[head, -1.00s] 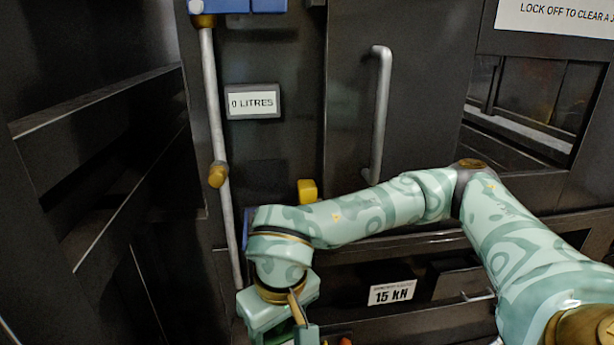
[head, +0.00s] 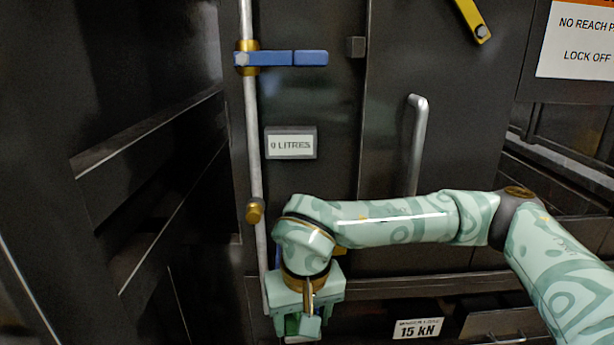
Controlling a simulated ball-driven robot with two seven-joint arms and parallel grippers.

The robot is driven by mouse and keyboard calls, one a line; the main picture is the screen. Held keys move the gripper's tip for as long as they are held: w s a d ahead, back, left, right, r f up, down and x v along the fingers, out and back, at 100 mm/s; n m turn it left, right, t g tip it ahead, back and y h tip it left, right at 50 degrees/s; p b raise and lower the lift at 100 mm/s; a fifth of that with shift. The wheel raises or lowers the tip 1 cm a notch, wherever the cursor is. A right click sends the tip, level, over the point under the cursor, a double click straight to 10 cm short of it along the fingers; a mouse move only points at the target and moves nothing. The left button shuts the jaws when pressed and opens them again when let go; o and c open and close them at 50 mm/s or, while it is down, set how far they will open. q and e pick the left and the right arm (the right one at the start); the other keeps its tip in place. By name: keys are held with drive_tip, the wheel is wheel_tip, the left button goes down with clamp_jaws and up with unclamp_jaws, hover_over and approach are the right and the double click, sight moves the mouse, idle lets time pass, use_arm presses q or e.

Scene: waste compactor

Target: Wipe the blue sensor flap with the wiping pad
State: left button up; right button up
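A second blue piece (head: 272,247) lower down is mostly hidden behind my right arm. I cannot tell which of the two is the sensor flap. My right gripper (head: 300,328) points down at the bottom edge, well below the blue bar and just right of the rod. Its fingertips are partly cut off, so its opening is unclear. I cannot make out a wiping pad. My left gripper is not in view.
The metal rod (head: 252,130) carries a lower brass knob (head: 255,211). A "0 LITRES" display (head: 290,143) and a long door handle (head: 415,145) are on the dark front. A yellow bar (head: 470,18) is at upper right. A "15 kN" label (head: 417,328) sits low.

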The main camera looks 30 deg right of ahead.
drive_tip(key=w+d+r+m+p, duration=0.2)
drive_tip(key=w+r+m+p, duration=0.3)
drive_tip(key=w+r+p, duration=0.7)
use_arm(q)
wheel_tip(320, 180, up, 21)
drive_tip(key=p, duration=0.6)
use_arm(e)
drive_tip(key=w+d+f+m+h+b, duration=0.1)
drive_tip(key=w+d+f+m, duration=0.15)
drive_tip(key=d+m, duration=0.3)
drive_tip(key=shift+n+g, duration=0.3)
drive_tip(key=shift+n, duration=0.05)
drive_tip(key=f+b, duration=0.5)
drive_tip(key=b, duration=0.1)
drive_tip(key=shift+w, duration=0.2)
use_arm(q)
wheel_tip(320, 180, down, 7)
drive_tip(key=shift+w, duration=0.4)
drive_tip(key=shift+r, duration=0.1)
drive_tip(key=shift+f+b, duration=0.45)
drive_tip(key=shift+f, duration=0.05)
use_arm(e)
drive_tip(key=shift+f, duration=0.95)
drive_tip(key=shift+a, duration=0.1)
